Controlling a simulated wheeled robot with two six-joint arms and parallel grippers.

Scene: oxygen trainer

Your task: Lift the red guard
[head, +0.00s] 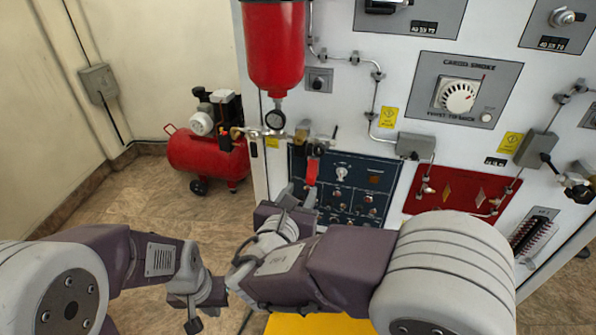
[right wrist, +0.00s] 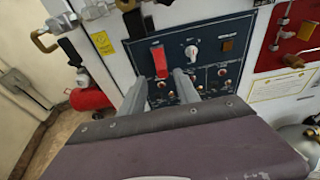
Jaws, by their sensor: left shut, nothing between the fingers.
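The red guard (head: 312,172) is a small red flap at the upper left of a dark blue control panel (head: 388,170). It also shows in the right wrist view (right wrist: 159,62). My right gripper (head: 297,198) is just below and in front of the guard. In the right wrist view its two grey fingers (right wrist: 163,84) are apart, with the guard seen beyond and between their tips; I cannot tell whether they touch it. What is under the guard is hidden. My left gripper (head: 193,322) is low at the left, shut and empty, far from the panel.
A knob (right wrist: 191,51) and several small switches share the panel. A red compressor (head: 207,158) stands on the floor at left. Free floor lies between it and my arms.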

